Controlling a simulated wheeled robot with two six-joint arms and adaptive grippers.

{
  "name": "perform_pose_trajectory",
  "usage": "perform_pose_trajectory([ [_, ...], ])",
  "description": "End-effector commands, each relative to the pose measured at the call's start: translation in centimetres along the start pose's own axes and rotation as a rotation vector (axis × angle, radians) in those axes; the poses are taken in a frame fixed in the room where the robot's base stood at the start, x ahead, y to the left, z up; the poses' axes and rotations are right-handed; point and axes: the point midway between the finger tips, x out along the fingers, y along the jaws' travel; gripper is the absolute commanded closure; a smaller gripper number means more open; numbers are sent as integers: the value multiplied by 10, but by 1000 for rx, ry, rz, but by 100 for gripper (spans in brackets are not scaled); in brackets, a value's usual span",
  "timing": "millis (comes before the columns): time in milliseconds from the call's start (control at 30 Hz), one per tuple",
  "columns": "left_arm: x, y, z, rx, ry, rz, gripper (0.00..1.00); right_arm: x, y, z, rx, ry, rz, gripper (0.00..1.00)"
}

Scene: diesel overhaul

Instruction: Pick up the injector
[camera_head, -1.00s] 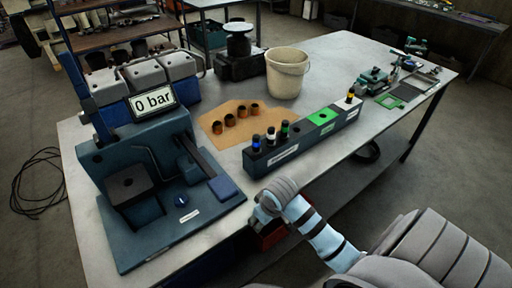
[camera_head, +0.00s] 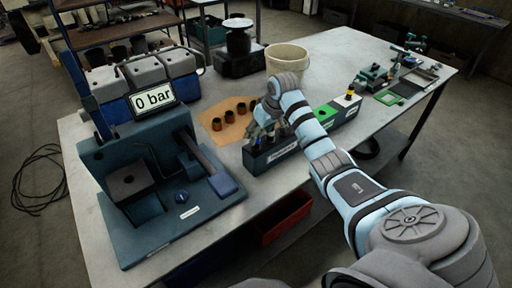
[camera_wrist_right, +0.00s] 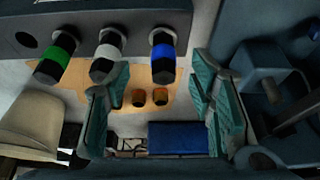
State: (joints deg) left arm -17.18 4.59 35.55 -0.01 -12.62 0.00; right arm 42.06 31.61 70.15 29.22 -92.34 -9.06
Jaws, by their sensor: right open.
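The injectors stand in a dark rack (camera_head: 270,158). The right wrist view shows a blue-banded injector (camera_wrist_right: 163,57), a white-banded one (camera_wrist_right: 107,58) and a green-banded one (camera_wrist_right: 55,57), each with a black lower part. A yellow-banded injector (camera_head: 350,90) stands at the rack's far end in the head view. My right gripper (camera_head: 262,132) is open over the near end of the rack and hides most of the injectors there. In the right wrist view its fingers (camera_wrist_right: 160,78) are spread, with the blue-banded injector between them and the white-banded one beside the left finger.
A test stand reading "0 bar" (camera_head: 153,96) is left of the rack. Brown cups (camera_head: 241,108) stand on a cardboard piece (camera_head: 209,122) behind it. A bucket (camera_head: 287,60) is farther back.

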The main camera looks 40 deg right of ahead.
Motion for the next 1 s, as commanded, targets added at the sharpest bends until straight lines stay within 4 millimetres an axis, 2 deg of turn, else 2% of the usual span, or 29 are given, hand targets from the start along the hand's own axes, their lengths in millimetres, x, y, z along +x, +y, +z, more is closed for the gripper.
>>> perform_pose_trajectory([
  [300,-6,0,0,0,0,0,100,51,-4,1,0,-2,0,50],
  [533,-6,0,0,0,0,0,100,54,-4,1,-2,0,2,52],
  [833,-6,0,0,0,-1,0,100,54,-4,2,-1,0,2,100],
  [1000,-6,0,0,0,-1,0,100,54,-4,1,-1,0,2,100],
])
